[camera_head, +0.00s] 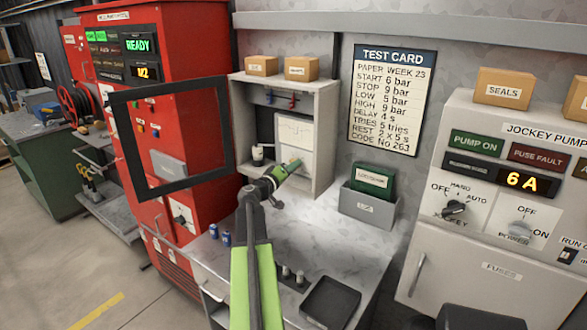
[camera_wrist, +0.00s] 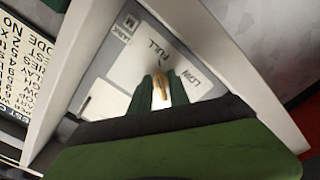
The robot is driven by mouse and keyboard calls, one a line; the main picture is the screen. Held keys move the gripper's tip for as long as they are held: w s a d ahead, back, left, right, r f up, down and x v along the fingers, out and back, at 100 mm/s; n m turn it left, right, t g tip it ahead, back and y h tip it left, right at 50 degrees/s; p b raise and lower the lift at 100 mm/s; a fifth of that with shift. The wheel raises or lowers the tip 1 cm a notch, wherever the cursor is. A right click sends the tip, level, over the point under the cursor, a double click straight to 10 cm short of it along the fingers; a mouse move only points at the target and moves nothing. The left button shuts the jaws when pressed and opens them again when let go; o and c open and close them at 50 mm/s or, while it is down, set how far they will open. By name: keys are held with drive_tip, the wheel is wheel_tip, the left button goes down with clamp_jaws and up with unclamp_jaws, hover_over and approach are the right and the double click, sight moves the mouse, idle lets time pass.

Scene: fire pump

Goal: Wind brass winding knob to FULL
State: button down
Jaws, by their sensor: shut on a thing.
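The brass winding knob (camera_wrist: 160,88) shows in the wrist view as a narrow brass piece between two dark green fingers. My gripper (camera_wrist: 161,92) is shut on it. In the head view my gripper (camera_head: 291,166) reaches the lower part of the chart recorder (camera_head: 295,132) in the white open cabinet (camera_head: 325,115); the knob is hidden there.
A red cabinet (camera_head: 185,60) with an open black-framed door (camera_head: 112,130) stands left. Cabinet walls flank my gripper.

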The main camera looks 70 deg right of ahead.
drive_tip(key=shift+f+m, duration=0.1)
drive_tip(key=shift+m, duration=0.3)
drive_tip(key=c, duration=1.5)
unclamp_jaws()
drive_tip(key=v, duration=1.7)
drive_tip(key=shift+a, duration=0.25)
